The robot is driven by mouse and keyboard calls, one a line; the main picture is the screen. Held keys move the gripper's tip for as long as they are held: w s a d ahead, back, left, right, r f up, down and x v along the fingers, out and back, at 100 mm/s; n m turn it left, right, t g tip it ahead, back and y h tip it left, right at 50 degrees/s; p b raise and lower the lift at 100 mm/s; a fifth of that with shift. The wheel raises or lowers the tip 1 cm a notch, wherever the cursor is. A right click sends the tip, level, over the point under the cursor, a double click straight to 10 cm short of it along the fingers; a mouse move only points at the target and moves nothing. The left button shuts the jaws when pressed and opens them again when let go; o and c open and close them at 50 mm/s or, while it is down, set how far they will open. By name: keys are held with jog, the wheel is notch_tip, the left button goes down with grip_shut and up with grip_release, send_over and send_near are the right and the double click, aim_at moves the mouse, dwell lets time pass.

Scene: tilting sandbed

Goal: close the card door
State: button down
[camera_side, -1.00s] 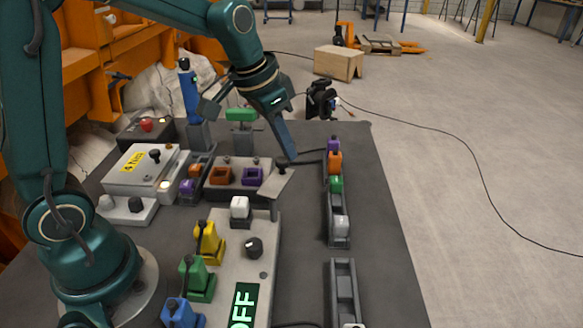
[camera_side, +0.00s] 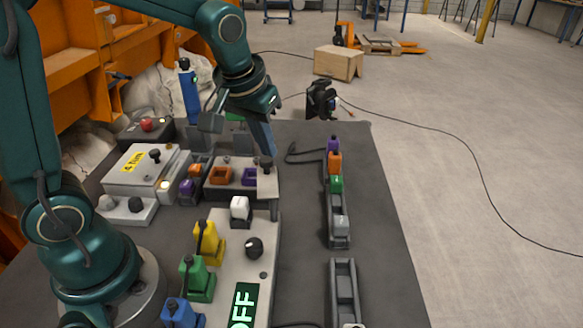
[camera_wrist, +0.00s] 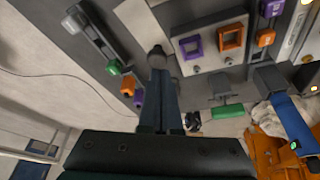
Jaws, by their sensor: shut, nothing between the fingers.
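The card door is a light grey flap (camera_side: 267,184) with a black knob (camera_side: 266,162) on top, at the right end of the low socket box (camera_side: 232,190). It now stands about in line with the box's end, with little visible gap; I cannot tell whether it is fully closed. My gripper (camera_side: 266,152) is shut and empty, pointing down, its tips at the knob. In the wrist view the fingers (camera_wrist: 160,82) reach to the dark knob (camera_wrist: 157,56); contact is hidden. The box holds an orange ring (camera_side: 220,175) and a purple ring (camera_side: 249,176).
In front is a grey panel with a white switch (camera_side: 239,208) and black knob (camera_side: 254,247). Bare table lies between panel and rail.

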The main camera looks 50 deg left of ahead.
jog(key=s+n+g+y, duration=0.1)
jog(key=s+n, duration=0.1)
jog(key=n, duration=0.2)
jog(key=s+n+g+y, duration=0.1)
jog(key=s+n, duration=0.2)
jog(key=n, duration=0.1)
jog(key=s+n+g, duration=0.1)
jog(key=s+n, duration=0.1)
jog(key=n, duration=0.3)
jog(key=shift+s+d+y, duration=0.25)
jog(key=shift+s+y, duration=0.05)
jog(key=shift+y, duration=0.1)
jog(key=shift+s+d, duration=0.15)
jog(key=shift+s, duration=0.05)
dwell(0.6)
jog(key=shift+d, duration=0.15)
dwell(0.4)
